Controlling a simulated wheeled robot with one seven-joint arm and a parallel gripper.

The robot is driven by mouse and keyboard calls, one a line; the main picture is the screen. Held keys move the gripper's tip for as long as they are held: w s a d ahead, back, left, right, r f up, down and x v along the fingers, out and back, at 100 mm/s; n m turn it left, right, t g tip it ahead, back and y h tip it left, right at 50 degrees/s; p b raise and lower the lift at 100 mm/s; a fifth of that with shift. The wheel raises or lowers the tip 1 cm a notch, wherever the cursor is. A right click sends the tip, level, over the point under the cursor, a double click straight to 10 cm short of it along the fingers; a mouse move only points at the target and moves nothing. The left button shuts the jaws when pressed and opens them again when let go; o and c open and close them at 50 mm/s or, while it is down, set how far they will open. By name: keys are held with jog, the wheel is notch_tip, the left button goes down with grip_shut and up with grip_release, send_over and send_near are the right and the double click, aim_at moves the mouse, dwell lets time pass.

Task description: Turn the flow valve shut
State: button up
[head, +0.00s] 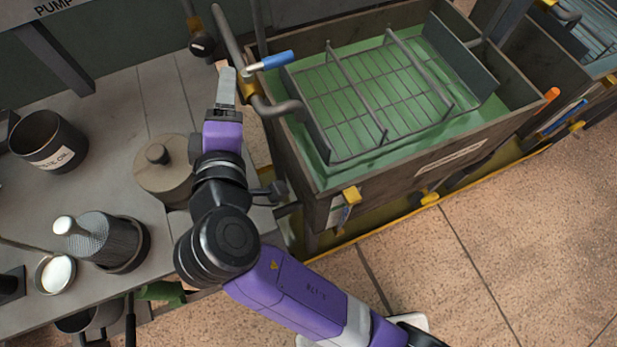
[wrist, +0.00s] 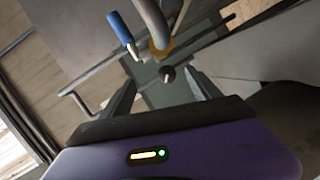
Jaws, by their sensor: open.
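The flow valve has a blue-gripped lever (head: 272,61) on a yellow valve body (head: 249,88) in a grey pipe, at the left end of the green tank. In the head view the lever points right, out across the pipe. In the wrist view the blue lever (wrist: 120,27) stands at the upper left of the pipe and valve body (wrist: 160,49). My gripper (head: 227,84) is just left of the valve, its fingers pointing toward the back. In the wrist view my gripper (wrist: 163,90) has its fingers spread with nothing between them; the lever is beyond the fingertips.
The tank (head: 320,180) holds green liquid and a wire rack (head: 375,90). A lidded pot (head: 163,170), a dark labelled pot (head: 48,140) and a knurled cylinder (head: 105,240) stand on the bench. A black knob (head: 201,44) hangs on the pipework left of the valve.

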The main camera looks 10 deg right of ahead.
jog(key=s+d+f+m+y+p, duration=0.1)
jog(key=s+d+m+y+p, duration=0.2)
jog(key=s+d+m+y, duration=0.3)
jog(key=shift+s+d+f+t+y, duration=0.35)
jog(key=shift+s+d, duration=0.8)
jog(key=shift+s, duration=1.7)
jog(key=shift+r, duration=0.15)
